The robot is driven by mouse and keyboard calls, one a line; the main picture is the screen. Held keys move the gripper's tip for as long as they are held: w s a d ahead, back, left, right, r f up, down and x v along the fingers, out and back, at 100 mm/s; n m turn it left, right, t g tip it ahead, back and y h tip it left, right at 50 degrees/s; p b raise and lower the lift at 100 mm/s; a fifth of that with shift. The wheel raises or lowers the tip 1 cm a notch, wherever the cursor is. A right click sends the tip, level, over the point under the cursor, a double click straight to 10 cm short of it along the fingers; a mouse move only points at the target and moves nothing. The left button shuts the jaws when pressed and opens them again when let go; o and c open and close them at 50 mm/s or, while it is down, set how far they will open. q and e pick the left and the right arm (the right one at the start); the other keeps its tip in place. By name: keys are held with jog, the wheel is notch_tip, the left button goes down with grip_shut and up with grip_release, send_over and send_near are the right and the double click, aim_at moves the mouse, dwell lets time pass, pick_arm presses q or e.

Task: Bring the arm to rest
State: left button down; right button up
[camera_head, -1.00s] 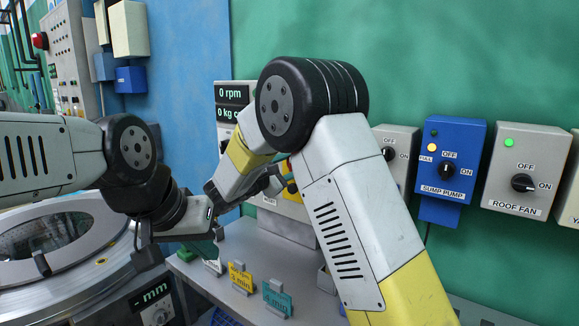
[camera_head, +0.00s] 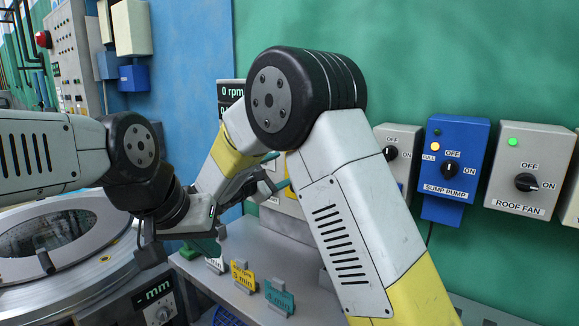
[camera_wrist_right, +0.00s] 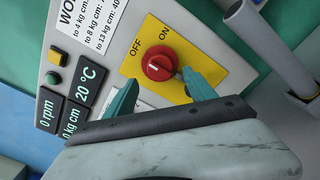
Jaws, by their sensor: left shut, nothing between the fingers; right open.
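My right arm crosses the middle of the head view. Its open gripper (camera_head: 275,171) is in front of the grey control box and partly hidden by my own arm. In the right wrist view its two teal fingertips (camera_wrist_right: 161,93) stand apart, below and to either side of a red knob (camera_wrist_right: 158,68) on a yellow OFF/ON plate (camera_wrist_right: 187,52). Nothing is between them, and I cannot tell whether they touch the plate. My left arm comes in from the left.
A round metal drum machine (camera_head: 115,262) stands below my left arm. Yellow (camera_head: 243,276) and teal (camera_head: 279,298) tags stand on the grey shelf (camera_head: 250,242). The blue sump pump box (camera_head: 455,155) and roof fan box (camera_head: 530,165) hang on the right wall.

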jog(key=v, duration=0.2)
jog(key=shift+s+a, duration=0.15)
jog(key=shift+s, duration=0.1)
jog(key=s+d+f+m+g+y, duration=0.2)
jog(key=s+d+m+g, duration=0.4)
jog(key=d, duration=0.5)
jog(key=s+d+f+m+g+y, duration=0.1)
jog(key=s+d+f+m+g, duration=0.2)
jog(key=s+d, duration=0.55)
jog(key=s+r+m+y, duration=0.1)
jog(key=s+m+y, duration=0.8)
jog(key=s, duration=0.5)
jog(key=shift+s+a+r+m+t+y, duration=0.3)
jog(key=shift+s+r+m+y, duration=0.1)
jog(key=shift+m, duration=0.3)
